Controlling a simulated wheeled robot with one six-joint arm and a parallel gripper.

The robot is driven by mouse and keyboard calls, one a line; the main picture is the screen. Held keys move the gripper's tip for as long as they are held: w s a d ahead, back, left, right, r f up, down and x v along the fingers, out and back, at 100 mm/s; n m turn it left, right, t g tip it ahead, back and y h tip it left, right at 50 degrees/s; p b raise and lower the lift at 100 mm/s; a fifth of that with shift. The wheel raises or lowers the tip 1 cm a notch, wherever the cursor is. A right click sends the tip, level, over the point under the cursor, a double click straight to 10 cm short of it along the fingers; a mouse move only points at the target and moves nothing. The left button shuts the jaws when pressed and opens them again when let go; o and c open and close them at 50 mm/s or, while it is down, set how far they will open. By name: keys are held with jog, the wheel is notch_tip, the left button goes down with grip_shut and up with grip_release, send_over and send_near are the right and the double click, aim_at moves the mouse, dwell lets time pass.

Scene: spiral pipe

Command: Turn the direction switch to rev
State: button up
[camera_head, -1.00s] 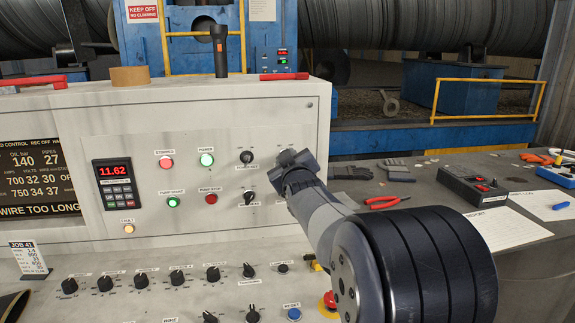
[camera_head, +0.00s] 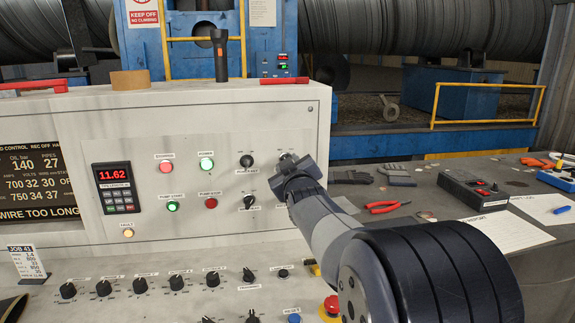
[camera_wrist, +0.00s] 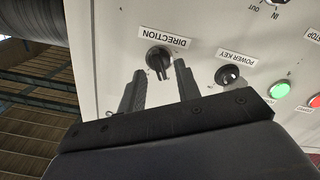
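The direction switch (camera_wrist: 158,61) is a black rotary knob on the light control panel, under a DIRECTION label (camera_wrist: 165,38) that appears upside down in the wrist view. My gripper (camera_wrist: 158,72) is open, with one finger to the left of the knob and one to the right. Its fingertips are close to the knob, and gaps show on both sides. In the head view my gripper (camera_head: 285,168) is up against the right part of the panel and covers most of the switch. The knob's setting and its fwd and rev marks cannot be read.
The power key switch (camera_wrist: 228,75) is close to the right finger in the wrist view. A red emergency button (camera_head: 331,305) is on the lower console. A bench (camera_head: 400,240) with tools stands right.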

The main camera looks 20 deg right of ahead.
jog(key=s+a, duration=0.1)
jog(key=s, duration=0.8)
jog(key=shift+a+b, duration=0.4)
jog(key=shift+b, duration=0.05)
jog(key=w+d+p, duration=0.1)
jog(key=w+d, duration=0.1)
jog(key=w, duration=0.8)
jog(key=shift+w, duration=0.3)
